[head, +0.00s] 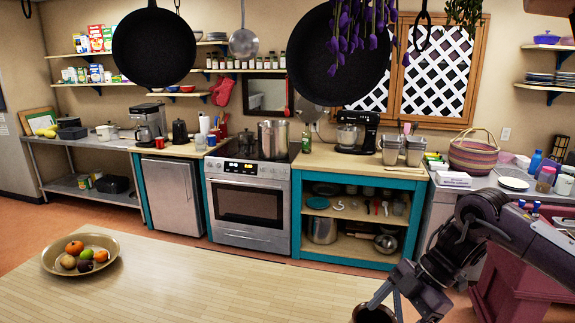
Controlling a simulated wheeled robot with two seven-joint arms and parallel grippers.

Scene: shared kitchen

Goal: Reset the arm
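My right arm comes in from the right, bent over the near right side of the wooden counter. Its gripper end (378,306) points down at the bottom edge and is partly cut off by the frame. A dark rounded shape shows there. I cannot tell whether it is part of the gripper or something held, nor whether the fingers are open or shut. My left arm and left gripper are not in view.
The wooden counter (225,290) in front is mostly clear. A fruit bowl (108,242) sits at its left. Two dark pans (153,46) (338,52) and a ladle (243,42) hang overhead. A stove (249,205) and shelves stand behind, across open floor.

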